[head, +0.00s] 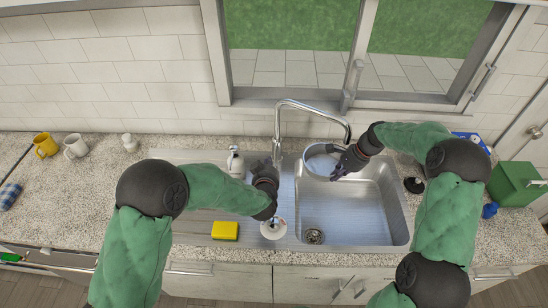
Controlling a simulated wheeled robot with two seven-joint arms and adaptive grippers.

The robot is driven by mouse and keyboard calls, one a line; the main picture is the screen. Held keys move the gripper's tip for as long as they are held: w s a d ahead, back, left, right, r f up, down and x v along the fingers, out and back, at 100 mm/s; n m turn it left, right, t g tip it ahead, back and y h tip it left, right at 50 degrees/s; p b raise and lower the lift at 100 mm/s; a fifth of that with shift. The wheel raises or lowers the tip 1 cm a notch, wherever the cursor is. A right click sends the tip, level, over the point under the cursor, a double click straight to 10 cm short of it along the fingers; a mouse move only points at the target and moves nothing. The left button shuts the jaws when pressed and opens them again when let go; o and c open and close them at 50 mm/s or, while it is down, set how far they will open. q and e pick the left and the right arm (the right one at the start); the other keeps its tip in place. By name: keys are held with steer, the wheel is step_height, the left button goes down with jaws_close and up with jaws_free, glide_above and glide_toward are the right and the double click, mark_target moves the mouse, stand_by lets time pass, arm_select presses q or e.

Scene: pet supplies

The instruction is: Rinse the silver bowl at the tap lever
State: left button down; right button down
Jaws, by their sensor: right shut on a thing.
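The silver bowl (318,166) is held tilted under the spout of the tap (279,125), above the back left part of the sink basin (350,215). My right gripper (338,168) reaches in from the right and is shut on the bowl's right rim. My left gripper (273,168) is at the foot of the tap, where the lever would be. The lever cannot be made out clearly behind its dark fingers, and I cannot tell whether they are open or shut. No stream of water can be made out.
A white bottle (235,165) stands left of my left gripper. A yellow sponge (225,230) and a small white round item (273,229) lie on the drainboard. A yellow mug (45,146) and a grey mug (75,147) stand far left. A green box (515,184) is at right.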

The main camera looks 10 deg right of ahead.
arm_select(q)
steer(key=shift+r+n+g, duration=0.5)
steer(key=shift+r, duration=0.8)
glide_above(276, 158)
steer(key=s+a, duration=0.1)
steer(key=a, duration=0.1)
step_height(276, 158, down, 4)
steer(key=shift+s+d+f, duration=0.1)
steer(key=shift+s+f, duration=0.15)
steer(key=shift+f, duration=0.75)
steer(key=shift+s+d+f, duration=0.1)
steer(key=shift+s+f, duration=0.1)
steer(key=shift+f, duration=0.8)
